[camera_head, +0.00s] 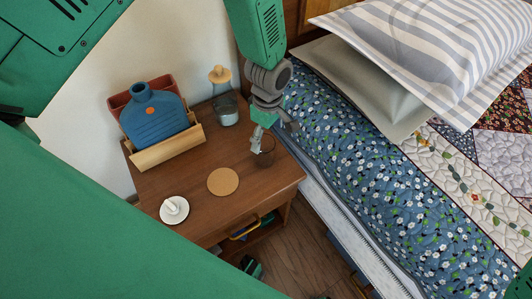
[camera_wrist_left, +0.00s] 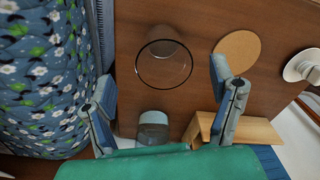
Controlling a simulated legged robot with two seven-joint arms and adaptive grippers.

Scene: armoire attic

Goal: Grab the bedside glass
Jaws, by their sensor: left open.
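The bedside glass (camera_head: 266,157) is a clear, empty-looking tumbler standing upright near the bed-side edge of the wooden nightstand (camera_head: 195,200). My left gripper (camera_head: 274,133) is just above it, partly covering its upper part in the head view. In the left wrist view the round rim of the glass (camera_wrist_left: 163,64) lies ahead of the open fingers (camera_wrist_left: 160,98), roughly between their lines. Nothing is between the fingers. I cannot tell whether a fingertip touches the glass. My right gripper is not in view.
A cork coaster (camera_head: 223,181) lies left of the glass. A stoppered carafe (camera_head: 226,110) stands behind it. A blue hot-water bottle (camera_head: 152,118) sits in a wooden holder (camera_head: 168,150). A small white dish (camera_head: 174,210) is near the front. The flowered bed (camera_head: 370,170) borders the right.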

